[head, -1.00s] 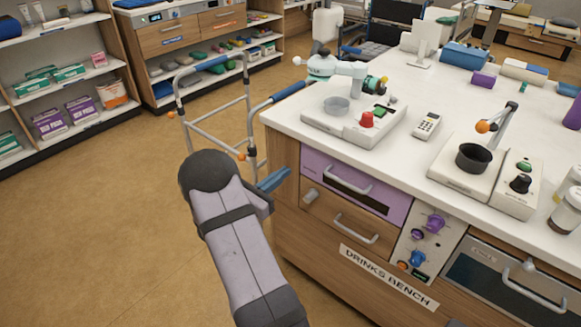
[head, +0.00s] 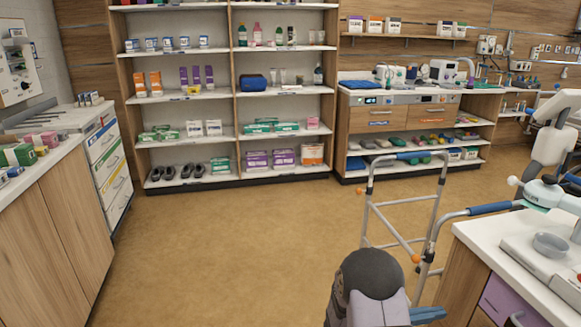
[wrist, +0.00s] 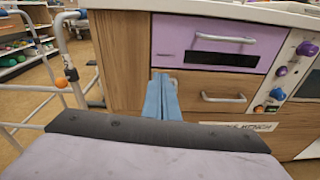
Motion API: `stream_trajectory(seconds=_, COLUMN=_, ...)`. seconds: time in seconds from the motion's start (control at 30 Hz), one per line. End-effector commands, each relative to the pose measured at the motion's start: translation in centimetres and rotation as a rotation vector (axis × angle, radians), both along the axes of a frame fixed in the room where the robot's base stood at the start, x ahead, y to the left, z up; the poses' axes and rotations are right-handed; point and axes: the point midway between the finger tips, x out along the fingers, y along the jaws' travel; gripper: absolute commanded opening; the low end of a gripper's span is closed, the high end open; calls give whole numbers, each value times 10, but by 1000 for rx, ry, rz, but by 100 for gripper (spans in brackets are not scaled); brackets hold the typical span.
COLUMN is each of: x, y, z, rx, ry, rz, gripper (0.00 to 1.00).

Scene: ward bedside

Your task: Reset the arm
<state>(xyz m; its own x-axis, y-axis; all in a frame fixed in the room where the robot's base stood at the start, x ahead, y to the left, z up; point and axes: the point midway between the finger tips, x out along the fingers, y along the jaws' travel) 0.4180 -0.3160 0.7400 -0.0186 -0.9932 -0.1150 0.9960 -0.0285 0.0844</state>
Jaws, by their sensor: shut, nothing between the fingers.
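My arm (head: 366,285) shows at the bottom of the head view, right of the middle, with a dark rounded joint and a pale lilac link. My gripper (wrist: 162,97) has two blue fingers, side by side and shut with nothing between them in the wrist view. They point toward the wooden front of the drinks bench, left of its drawers. In the head view only part of the blue fingers shows at the bottom edge, beside the arm.
A walking frame (head: 401,202) stands just beyond my arm, close to the bench (head: 480,237). It also shows at the left in the wrist view (wrist: 72,75). Stocked shelves (head: 235,95) line the back wall. A cabinet (head: 65,215) stands at the left. The floor between is clear.

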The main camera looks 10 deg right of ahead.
Motion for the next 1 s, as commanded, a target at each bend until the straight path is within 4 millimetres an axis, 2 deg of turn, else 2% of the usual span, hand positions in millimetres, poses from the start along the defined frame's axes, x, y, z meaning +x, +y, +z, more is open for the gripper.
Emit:
stream_trajectory(seconds=0.17, x=-61, y=22, z=-63, rx=231, ry=-78, rz=-225, gripper=0)
stream_trajectory(seconds=0.3, x=-127, y=65, z=-111, rx=407, ry=-145, rz=-482, gripper=0)
stream_trajectory(seconds=0.4, x=-165, y=105, z=-128, rx=510, ry=-234, rz=-678, gripper=0)
stream_trajectory(seconds=0.5, x=-188, y=149, z=-136, rx=594, ry=-351, rz=-865, gripper=0)
stream_trajectory(seconds=0.63, x=-199, y=205, z=-133, rx=692, ry=-534, rz=-1087, gripper=0)
stream_trajectory(seconds=0.8, x=-190, y=269, z=-111, rx=819, ry=-779, rz=-1307, gripper=0)
stream_trajectory(seconds=0.9, x=-185, y=291, z=-94, rx=881, ry=-870, rz=-1366, gripper=0)
stream_trajectory(seconds=1.0, x=-179, y=302, z=-77, rx=937, ry=-929, rz=-1364, gripper=0)
